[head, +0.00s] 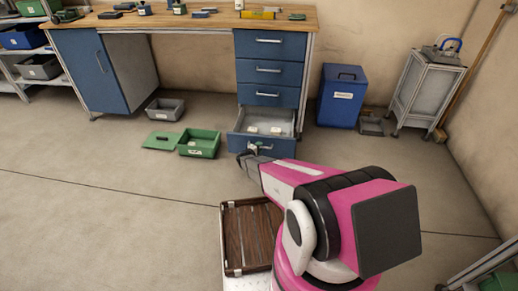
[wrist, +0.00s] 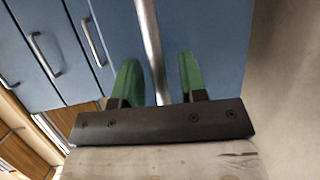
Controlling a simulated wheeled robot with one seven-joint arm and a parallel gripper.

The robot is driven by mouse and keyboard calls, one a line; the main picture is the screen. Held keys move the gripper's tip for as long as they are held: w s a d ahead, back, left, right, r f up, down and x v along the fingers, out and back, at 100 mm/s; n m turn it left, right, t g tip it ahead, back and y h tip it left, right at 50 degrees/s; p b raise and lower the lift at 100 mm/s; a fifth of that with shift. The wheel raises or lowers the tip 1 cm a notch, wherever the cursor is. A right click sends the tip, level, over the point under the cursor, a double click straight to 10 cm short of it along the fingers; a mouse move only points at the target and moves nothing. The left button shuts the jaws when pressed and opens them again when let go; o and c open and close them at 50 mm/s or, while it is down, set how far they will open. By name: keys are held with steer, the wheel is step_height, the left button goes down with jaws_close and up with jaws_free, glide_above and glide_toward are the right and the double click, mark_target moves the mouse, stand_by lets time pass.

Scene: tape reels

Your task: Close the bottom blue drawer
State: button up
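The bottom blue drawer (head: 280,147) stands pulled out below three shut blue drawers, with a few small pale items in its grey inside. My gripper (head: 252,153) is at the left part of its front in the head view. In the wrist view my gripper (wrist: 160,80) has its two green fingers apart, one on each side of a metal bar handle (wrist: 149,40) in front of a blue panel (wrist: 215,40). A gap shows between the handle and each finger. The handle is partly hidden by my gripper in the head view.
A green bin (head: 199,145) and a green lid (head: 162,140) lie on the floor left of the drawer. A grey bin (head: 165,108) is behind them. A blue box (head: 341,97) stands right of the drawers. The left floor is clear.

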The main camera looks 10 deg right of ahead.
steer(key=shift+w+d, duration=0.1)
jaws_close()
steer(key=shift+w, duration=0.1)
